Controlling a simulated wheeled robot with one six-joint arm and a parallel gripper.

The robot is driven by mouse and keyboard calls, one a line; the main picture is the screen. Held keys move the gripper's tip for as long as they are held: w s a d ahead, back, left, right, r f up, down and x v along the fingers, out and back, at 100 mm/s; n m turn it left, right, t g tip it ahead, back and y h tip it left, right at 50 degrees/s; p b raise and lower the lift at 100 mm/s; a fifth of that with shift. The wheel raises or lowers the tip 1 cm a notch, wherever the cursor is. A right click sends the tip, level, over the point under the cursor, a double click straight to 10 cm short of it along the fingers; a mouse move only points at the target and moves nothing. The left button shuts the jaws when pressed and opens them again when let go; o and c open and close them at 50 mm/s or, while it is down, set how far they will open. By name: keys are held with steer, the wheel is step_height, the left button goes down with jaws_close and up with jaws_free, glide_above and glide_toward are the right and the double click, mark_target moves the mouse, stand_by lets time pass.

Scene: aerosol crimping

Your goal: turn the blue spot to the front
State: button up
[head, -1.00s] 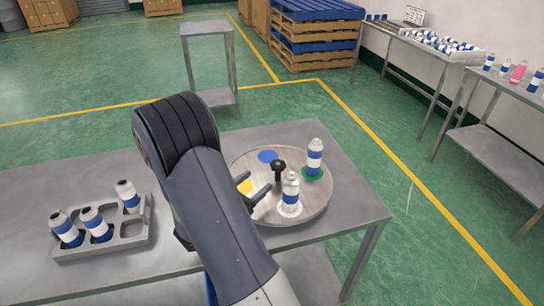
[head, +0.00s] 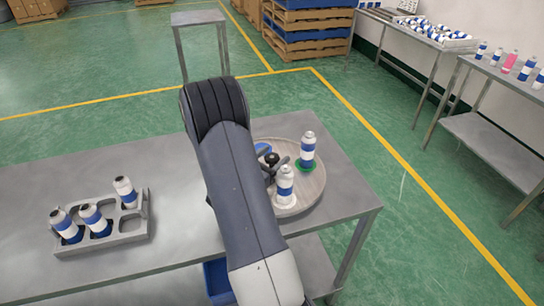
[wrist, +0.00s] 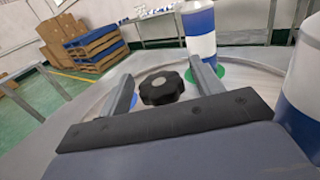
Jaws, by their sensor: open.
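The round turntable (head: 314,188) sits on the right of the metal table, with a black knob (head: 271,159) at its centre. The blue spot (head: 263,149) is on its far side, partly hidden by my arm; a sliver shows in the wrist view (wrist: 133,101). A can stands on the green spot (head: 305,166) at the far right, another on the white spot (head: 284,204) at the near side. My gripper (head: 277,166) is open at the knob. In the wrist view the knob (wrist: 163,88) lies between the open fingers (wrist: 161,72), with gaps visible on both sides.
The near can (head: 285,184) stands close to my gripper; the wrist view shows a can (wrist: 305,85) beside the right finger. A grey tray (head: 130,237) with several cans is at the table's left. Pallets (head: 308,30) and side tables stand beyond.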

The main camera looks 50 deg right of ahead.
jaws_close()
stand_by(0.7)
